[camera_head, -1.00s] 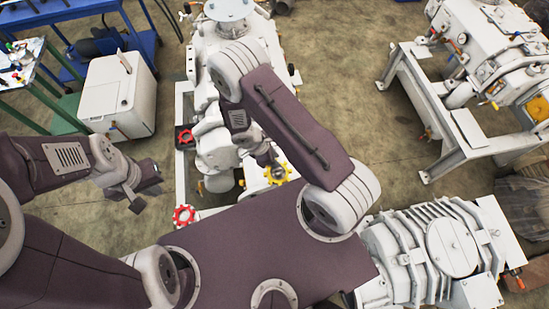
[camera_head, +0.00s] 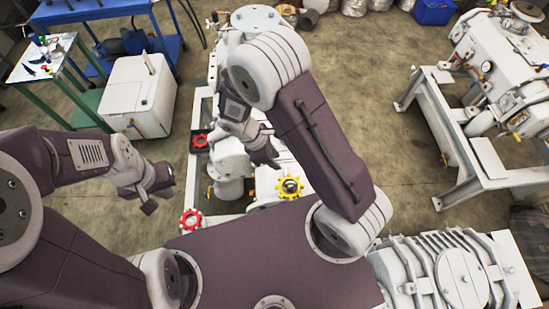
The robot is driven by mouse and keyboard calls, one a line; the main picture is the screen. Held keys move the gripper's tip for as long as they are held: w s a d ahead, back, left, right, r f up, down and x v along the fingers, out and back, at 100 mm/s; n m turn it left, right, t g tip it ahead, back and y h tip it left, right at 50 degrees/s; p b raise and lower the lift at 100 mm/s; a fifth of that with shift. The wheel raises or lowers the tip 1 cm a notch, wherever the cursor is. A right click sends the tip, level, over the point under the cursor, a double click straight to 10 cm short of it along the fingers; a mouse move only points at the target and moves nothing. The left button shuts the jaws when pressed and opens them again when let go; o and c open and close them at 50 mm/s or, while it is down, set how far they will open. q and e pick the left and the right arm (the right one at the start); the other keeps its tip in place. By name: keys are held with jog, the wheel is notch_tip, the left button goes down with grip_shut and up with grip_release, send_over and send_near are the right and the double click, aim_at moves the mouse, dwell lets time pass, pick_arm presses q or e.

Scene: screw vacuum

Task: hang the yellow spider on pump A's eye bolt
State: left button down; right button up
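The yellow spider (camera_head: 290,186), a toothed ring with a dark centre, lies on a white surface by the middle white pump (camera_head: 232,165). My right gripper (camera_head: 265,153) is just above and left of it in the picture, apart from it. My forearm hides part of the gripper, so its opening does not show clearly. My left gripper (camera_head: 157,194) hangs at the left, away from the spider, with its fingers apart and nothing between them. I cannot make out pump A's eye bolt or tell which pump is A.
A red spider (camera_head: 191,219) lies to the left, and another red part (camera_head: 199,141) sits in a dark holder. More white pump machinery stands at lower right (camera_head: 455,270) and upper right (camera_head: 505,60). A white box (camera_head: 140,95) stands at left. Floor between the machines is clear.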

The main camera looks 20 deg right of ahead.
jog(key=s+d+r+m+t+y, duration=0.1)
jog(key=s+d+r+m+y, duration=0.15)
jog(key=r+m, duration=0.4)
jog(key=s+d+r+m+t+y, duration=0.1)
jog(key=s+d+r+m+y, duration=0.15)
jog(key=m, duration=0.65)
jog(key=shift+h, duration=0.3)
jog(key=f+b, duration=0.5)
jog(key=b, duration=0.1)
jog(key=f+b, duration=0.6)
jog(key=shift+s+a+f, duration=0.1)
jog(key=shift+s+a, duration=0.1)
jog(key=shift+w+r+p, duration=0.2)
jog(key=shift+r+p, duration=0.2)
jog(key=shift+r, duration=0.05)
jog(key=shift+s, duration=0.1)
